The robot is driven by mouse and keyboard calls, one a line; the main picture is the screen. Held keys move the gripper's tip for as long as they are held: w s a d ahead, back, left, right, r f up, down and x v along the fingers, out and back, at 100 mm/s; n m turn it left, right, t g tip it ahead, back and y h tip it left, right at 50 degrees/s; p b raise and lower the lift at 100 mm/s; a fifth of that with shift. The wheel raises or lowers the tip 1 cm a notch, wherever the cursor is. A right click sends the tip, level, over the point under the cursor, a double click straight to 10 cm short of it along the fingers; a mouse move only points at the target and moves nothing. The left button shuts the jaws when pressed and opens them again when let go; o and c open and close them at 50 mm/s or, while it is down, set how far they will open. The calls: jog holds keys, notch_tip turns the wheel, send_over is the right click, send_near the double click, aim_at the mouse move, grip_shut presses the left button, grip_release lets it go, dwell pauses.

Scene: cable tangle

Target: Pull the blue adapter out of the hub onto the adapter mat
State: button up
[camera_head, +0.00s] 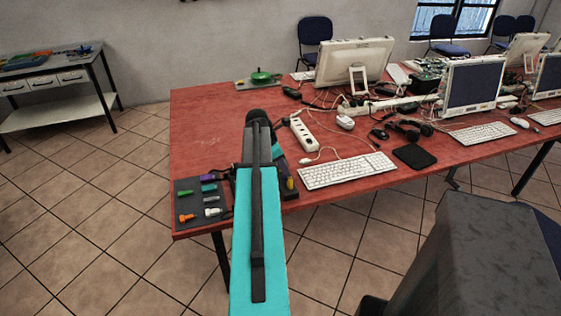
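A dark mat (224,213) lies at the table's front left corner. On it are several small coloured pieces: a green one (184,193), a purple one (208,178), an orange one (186,217), a white one (213,212) and teal and grey ones. Just right of my arm, a dark block with a yellow piece (290,183) shows partly; it may be the hub. A bluish patch (278,153) shows beside my arm, but I cannot tell whether it is the blue adapter. My teal and black arm reaches over the table and covers this area. My gripper's fingers do not show.
A white power strip (304,135) and a keyboard (347,170) lie right of my arm, with loose cables around them. Monitors (352,62) stand farther back. A mouse pad (414,156) lies near the front edge. The red table (205,120) is bare behind the mat.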

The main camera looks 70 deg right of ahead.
jog(key=shift+s+d+f, duration=0.15)
jog(key=shift+s+f, duration=0.05)
jog(key=shift+f, duration=0.45)
grip_shut()
